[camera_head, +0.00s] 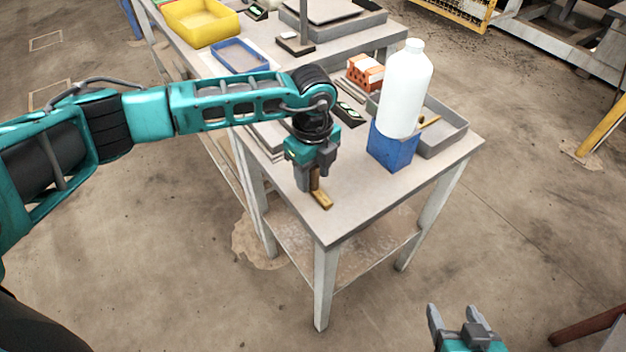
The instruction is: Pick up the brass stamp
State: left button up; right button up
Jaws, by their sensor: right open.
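A small brown and brass-coloured piece, which looks like the brass stamp (321,199), stands near the front left edge of the table. It has an upright handle and a flat base. My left gripper (314,180) points down over it, with its fingers at the handle. Its fingers partly hide the handle, and I cannot tell whether they are closed on it. My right gripper (455,315) is open and empty, low at the bottom right, away from the table.
A white bottle (406,90) stands at a blue box (391,150), in front of a grey tray (449,138) holding a yellowish item. A perforated orange brick (365,72) lies behind. A yellow bin (201,22) and blue tray (239,55) are further back.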

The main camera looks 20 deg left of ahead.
pick_arm(q)
grip_shut()
jog(key=shift+r, duration=0.1)
dwell(0.3)
notch_tip(320, 180, up, 20)
dwell(0.5)
